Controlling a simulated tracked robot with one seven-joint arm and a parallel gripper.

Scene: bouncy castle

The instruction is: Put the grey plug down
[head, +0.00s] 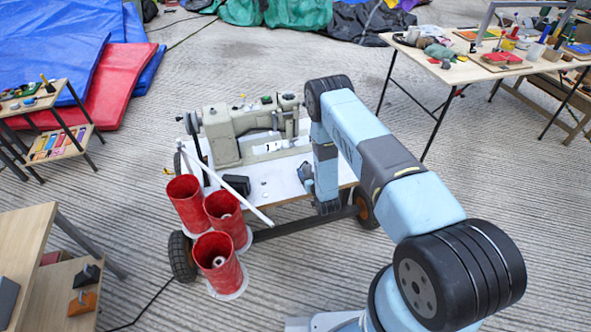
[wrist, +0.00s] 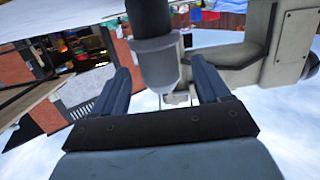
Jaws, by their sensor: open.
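My gripper (wrist: 161,70) is open in the wrist view, its two dark blue fingers spread apart. A grey tapered piece (wrist: 158,62) with a dark cylinder above it shows between and beyond the fingers. I cannot tell whether it is the grey plug or part of the machine; no clear gap or contact with the fingers shows. In the head view my gripper (head: 308,178) is low over the right side of the white cart top (head: 283,176), beside the beige sewing machine (head: 222,130). No grey plug can be made out for sure there.
The machine's beige body (wrist: 290,48) stands close on the right in the wrist view. A cluttered table (head: 455,72) is at the back right. Open floor lies around the cart.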

